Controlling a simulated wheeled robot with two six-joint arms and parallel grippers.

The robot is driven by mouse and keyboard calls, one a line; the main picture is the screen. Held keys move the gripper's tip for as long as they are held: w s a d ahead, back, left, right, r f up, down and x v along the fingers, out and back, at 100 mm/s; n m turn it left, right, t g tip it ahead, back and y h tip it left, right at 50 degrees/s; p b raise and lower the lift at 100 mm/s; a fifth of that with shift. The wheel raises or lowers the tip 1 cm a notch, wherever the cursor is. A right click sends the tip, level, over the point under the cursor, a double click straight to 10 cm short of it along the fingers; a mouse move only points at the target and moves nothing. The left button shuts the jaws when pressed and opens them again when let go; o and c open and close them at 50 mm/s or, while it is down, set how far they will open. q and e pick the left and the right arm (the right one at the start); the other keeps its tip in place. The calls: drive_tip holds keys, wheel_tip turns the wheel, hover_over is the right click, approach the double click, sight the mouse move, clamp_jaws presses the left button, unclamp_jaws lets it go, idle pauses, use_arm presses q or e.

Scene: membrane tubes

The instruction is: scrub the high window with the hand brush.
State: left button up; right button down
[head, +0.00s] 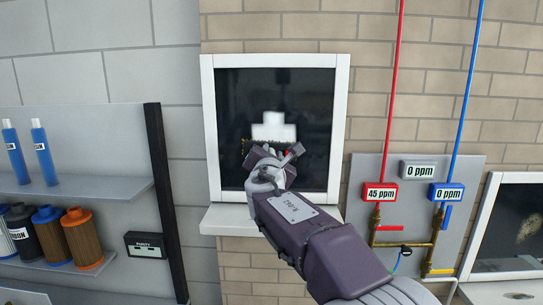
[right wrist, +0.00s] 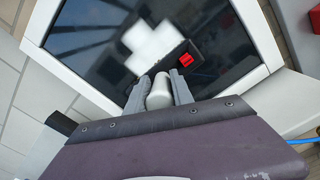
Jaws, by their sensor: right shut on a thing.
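The high window (head: 321,118) is a dark pane in a white frame, straight ahead in the head view; it also fills the top of the right wrist view (right wrist: 85,45). A pale, blocky patch (head: 273,127) shows on the pane. My right gripper (head: 272,165) is in front of the lower middle of the pane. In the right wrist view my right gripper (right wrist: 160,88) is shut on the pale, rounded handle of the hand brush (right wrist: 159,95). The brush head is mostly hidden; a dark strip with a red piece shows near the pane. Contact with the glass is unclear. My left gripper is out of view.
A white sill (head: 225,220) juts out below the window. A shelf unit (head: 95,190) with blue tubes and filter cartridges stands left. A panel (head: 415,172) with red and blue pipes and gauges is right. Another white-framed window (head: 507,235) is lower right.

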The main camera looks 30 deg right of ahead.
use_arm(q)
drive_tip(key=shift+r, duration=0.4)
use_arm(e)
drive_tip(key=shift+r, duration=0.5)
